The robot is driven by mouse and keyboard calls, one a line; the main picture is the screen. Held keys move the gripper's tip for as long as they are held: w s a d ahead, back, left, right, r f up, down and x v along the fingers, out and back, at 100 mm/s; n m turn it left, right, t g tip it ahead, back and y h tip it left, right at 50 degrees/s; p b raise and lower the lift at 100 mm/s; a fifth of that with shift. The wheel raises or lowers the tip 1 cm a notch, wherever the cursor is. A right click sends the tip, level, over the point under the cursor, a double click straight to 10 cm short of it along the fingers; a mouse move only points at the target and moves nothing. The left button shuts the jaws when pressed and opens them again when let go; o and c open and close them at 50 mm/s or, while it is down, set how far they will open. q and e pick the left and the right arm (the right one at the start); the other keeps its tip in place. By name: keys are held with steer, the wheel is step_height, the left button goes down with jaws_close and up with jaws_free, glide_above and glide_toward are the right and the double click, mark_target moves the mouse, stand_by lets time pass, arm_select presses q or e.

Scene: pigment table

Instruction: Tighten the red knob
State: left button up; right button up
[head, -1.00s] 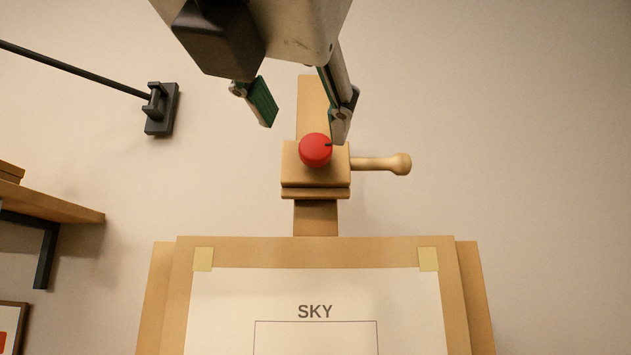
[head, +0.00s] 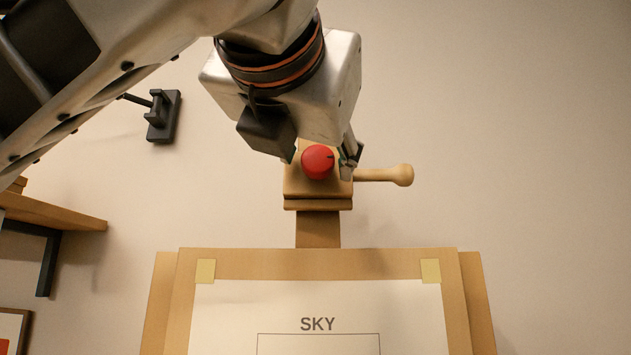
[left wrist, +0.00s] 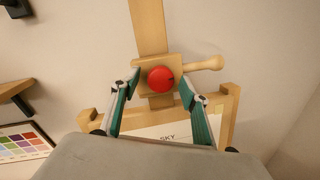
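The red knob (head: 318,162) sits on the wooden clamp block (head: 318,203) of the easel, above the board. A dark mark shows on its right side. In the left wrist view the red knob (left wrist: 161,79) lies between and beyond the two fingertips. My left gripper (head: 322,160) is over the knob in the head view, with one finger on each side. The left finger is mostly hidden in the head view. My right gripper is in neither view.
A wooden handle (head: 388,175) sticks out to the right of the block. The easel board (head: 310,263) with a paper marked SKY (head: 318,324) is below. A shelf (head: 60,213) and a dark wall bracket (head: 163,116) are at the left. The wall at right is clear.

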arm_select(q)
steer(key=c, duration=1)
steer(key=shift+n, duration=0.4)
steer(key=n+b, duration=0.1)
steer(key=n, duration=0.2)
steer(key=shift+f+y+b, duration=0.15)
steer(key=shift+y+b, duration=0.15)
steer(key=n+t+y+b, duration=0.1)
steer(key=n, duration=0.3)
steer(key=shift+d, duration=0.1)
steer(key=n, duration=0.3)
steer(key=n+y+b, duration=0.1)
steer(key=n, duration=0.2)
steer(key=shift+d+n+y, duration=0.1)
steer(key=shift+n+y, duration=0.2)
steer(key=shift+n+y+b, duration=0.3)
steer(key=shift+n+b, duration=0.05)
steer(key=shift+n, duration=1.75)
steer(key=o, duration=1.1)
steer(key=shift+d, duration=0.1)
